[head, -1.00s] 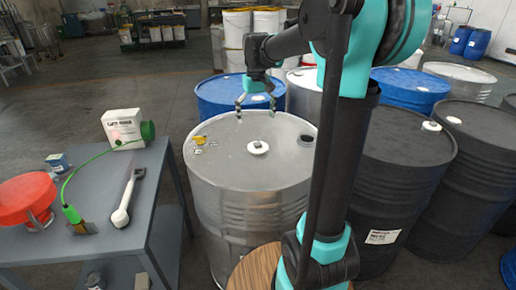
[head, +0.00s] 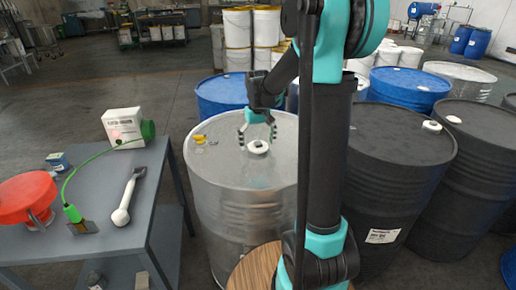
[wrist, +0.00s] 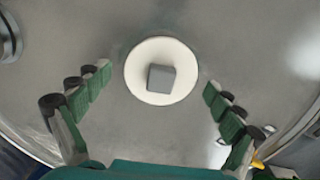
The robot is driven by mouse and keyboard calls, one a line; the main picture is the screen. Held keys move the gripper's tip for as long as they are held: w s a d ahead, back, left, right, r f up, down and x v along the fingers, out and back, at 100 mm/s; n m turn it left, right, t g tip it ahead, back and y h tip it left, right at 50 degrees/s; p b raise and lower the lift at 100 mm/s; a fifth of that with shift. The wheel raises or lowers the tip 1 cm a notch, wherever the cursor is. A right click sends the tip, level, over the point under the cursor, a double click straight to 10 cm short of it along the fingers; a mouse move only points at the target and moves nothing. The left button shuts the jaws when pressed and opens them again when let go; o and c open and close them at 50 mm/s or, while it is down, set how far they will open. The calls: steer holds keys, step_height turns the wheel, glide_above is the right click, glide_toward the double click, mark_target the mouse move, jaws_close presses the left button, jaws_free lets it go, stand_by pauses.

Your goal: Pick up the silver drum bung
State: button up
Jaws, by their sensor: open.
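The bung (head: 258,148) is a white round disc with a grey square knob, lying on the lid of the silver drum (head: 232,200). My gripper (head: 257,137) is open and empty, pointing down just above it. In the wrist view the bung (wrist: 136,72) shows whole, centred between the spread fingers of my gripper (wrist: 158,80). Neither finger touches it there. In the head view the right part of the drum lid is hidden behind my arm.
Small yellow pieces (head: 199,139) lie at the lid's left edge. A dark round opening (wrist: 9,42) shows at the lid's edge. Black drums (head: 395,150) stand close on the right, a blue drum (head: 222,92) behind. A grey table (head: 160,195) with tools stands at left.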

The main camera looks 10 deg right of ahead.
steer(key=c, duration=1.3)
steer(key=shift+o, duration=0.2)
